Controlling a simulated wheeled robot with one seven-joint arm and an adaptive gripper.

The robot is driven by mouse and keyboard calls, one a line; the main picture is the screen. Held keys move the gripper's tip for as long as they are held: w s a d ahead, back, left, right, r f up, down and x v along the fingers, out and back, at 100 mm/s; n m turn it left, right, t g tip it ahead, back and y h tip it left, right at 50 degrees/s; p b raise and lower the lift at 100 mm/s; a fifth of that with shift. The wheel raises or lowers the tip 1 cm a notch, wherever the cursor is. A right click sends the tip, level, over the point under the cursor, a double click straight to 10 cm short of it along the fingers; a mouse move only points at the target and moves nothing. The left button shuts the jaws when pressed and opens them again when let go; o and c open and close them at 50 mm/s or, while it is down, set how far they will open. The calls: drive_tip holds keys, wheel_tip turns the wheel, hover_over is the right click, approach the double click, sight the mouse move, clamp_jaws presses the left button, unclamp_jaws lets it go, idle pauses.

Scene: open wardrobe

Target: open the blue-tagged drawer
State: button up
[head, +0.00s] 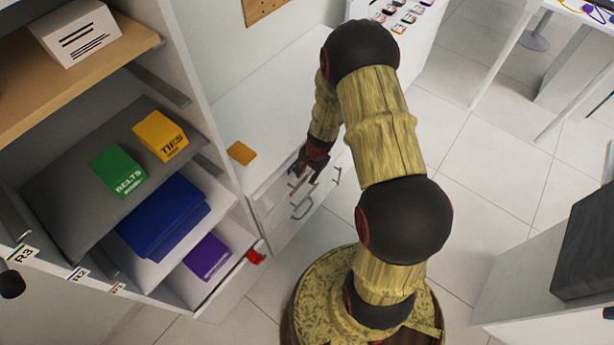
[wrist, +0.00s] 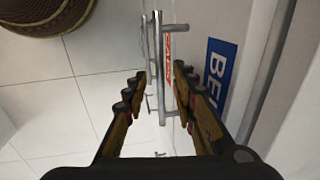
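The blue tag (wrist: 221,72), with letters starting "BE", is on a white drawer front (wrist: 200,38) at the right of the wrist view. A grey bar handle (wrist: 158,50) stands out from the drawer fronts beside it. My gripper (wrist: 159,76) is open, with one finger on each side of this handle bar; I cannot tell whether either finger touches it. In the head view my gripper (head: 311,165) is at the upper part of the white drawer unit (head: 235,100), hiding part of its front. The blue tag cannot be made out there.
A red-lettered tag (wrist: 168,58) and further handles sit beyond the nearest handle. An open wardrobe (head: 185,60) stands at left, holding boxes and folded cloth (head: 165,215). An orange item (head: 241,153) lies on the unit's top.

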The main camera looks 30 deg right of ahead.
drive_tip(key=shift+c, duration=1.1)
drive_tip(key=c, duration=0.4)
clamp_jaws()
